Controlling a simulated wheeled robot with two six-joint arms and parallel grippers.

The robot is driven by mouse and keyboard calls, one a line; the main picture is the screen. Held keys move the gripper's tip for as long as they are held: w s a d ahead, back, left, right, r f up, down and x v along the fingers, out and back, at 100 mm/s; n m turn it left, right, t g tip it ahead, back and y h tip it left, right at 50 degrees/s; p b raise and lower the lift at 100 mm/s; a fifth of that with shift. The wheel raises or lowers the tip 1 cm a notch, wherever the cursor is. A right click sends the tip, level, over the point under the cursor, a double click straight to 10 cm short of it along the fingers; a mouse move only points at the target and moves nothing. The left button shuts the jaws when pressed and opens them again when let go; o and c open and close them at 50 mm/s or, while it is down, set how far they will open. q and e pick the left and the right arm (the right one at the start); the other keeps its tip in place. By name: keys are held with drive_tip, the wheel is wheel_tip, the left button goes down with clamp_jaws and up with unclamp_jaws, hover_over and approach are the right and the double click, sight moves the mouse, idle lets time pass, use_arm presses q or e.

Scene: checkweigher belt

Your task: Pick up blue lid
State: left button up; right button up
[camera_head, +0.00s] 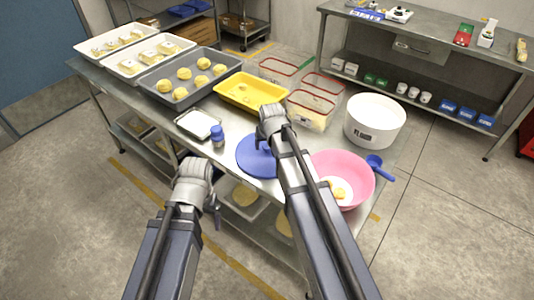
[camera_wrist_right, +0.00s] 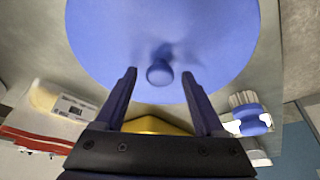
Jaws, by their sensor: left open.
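The round blue lid (camera_head: 250,163) lies flat on the steel table in the head view, partly covered by my right arm. In the right wrist view the lid (camera_wrist_right: 100,40) fills the upper middle, with its small round knob (camera_wrist_right: 159,74) facing the camera. My right gripper (camera_wrist_right: 160,72) is open, its two fingers apart on either side of the knob in the picture; neither finger visibly touches it. In the head view my right gripper (camera_head: 261,144) is over the lid. My left gripper (camera_head: 216,212) is open and empty, in front of the table's near edge.
A pink bowl (camera_head: 360,165) with a blue scoop (camera_head: 379,168) stands right of the lid, a white tub (camera_head: 375,117) behind it. Dough trays (camera_head: 158,92) fill the far left.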

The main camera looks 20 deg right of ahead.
sight(267, 147)
clamp_jaws()
idle(0.3)
use_arm(q)
drive_tip(key=shift+r, duration=0.1)
use_arm(e)
drive_tip(key=shift+r, duration=0.1)
use_arm(q)
wheel_tip(267, 147, up, 10)
drive_tip(key=p, duration=1)
use_arm(e)
wheel_tip(267, 147, up, 10)
use_arm(q)
drive_tip(key=shift+c, duration=0.4)
